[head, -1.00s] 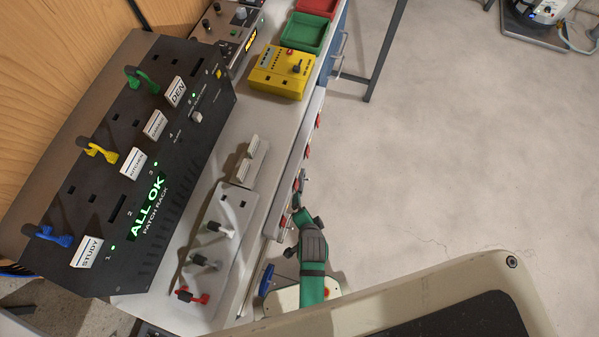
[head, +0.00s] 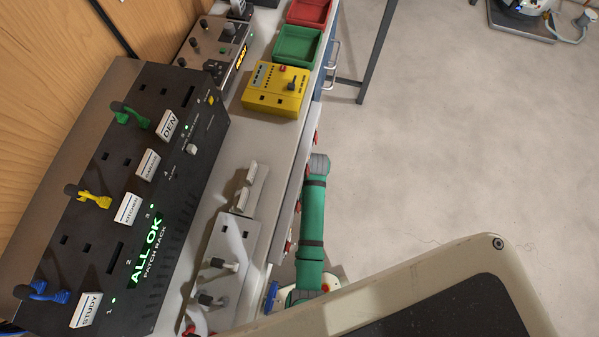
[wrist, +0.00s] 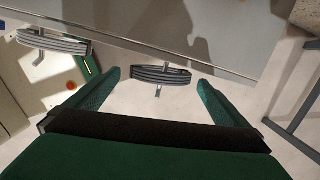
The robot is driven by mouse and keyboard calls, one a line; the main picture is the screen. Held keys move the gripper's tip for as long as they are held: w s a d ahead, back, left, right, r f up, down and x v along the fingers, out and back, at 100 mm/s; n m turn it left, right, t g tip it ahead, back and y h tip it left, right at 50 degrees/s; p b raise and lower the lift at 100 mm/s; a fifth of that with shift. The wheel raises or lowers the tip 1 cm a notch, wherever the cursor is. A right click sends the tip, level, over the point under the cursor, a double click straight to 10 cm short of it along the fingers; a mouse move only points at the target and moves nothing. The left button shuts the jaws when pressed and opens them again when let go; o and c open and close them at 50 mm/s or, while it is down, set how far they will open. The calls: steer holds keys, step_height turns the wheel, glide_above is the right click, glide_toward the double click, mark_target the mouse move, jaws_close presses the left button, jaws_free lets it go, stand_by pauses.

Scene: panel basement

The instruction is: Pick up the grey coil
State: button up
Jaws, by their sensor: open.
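In the wrist view, my gripper (wrist: 160,82) is open, with one green finger on each side of the picture. A grey coil (wrist: 150,76), a ribbed bundle on a small hook, shows in the gap between the fingertips. Neither finger is seen touching it; I cannot tell how far beyond the fingertips it is. In the head view my green arm stands beside the bench's front edge; the fingers and the grey coil cannot be made out there.
The bench (head: 228,160) carries a black patch rack (head: 168,190), a yellow box (head: 275,89), a green tray (head: 297,45) and a red tray (head: 309,11). A grey panel (head: 233,240) with short plugs lies at the front. Open floor (head: 440,140) lies to the right.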

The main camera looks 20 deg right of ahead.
steer(key=f, duration=0.5)
steer(key=shift+w+a+f, duration=0.1)
steer(key=shift+a+f, duration=0.2)
steer(key=shift+f, duration=0.05)
steer(key=shift+c, duration=0.3)
steer(key=c, duration=0.9)
steer(key=shift+o, duration=0.2)
steer(key=shift+r, duration=0.15)
steer(key=shift+r, duration=0.55)
step_height(320, 180, up, 2)
steer(key=shift+r, duration=0.15)
steer(key=s+d, duration=1)
steer(key=d, duration=0.5)
steer(key=shift+s, duration=0.15)
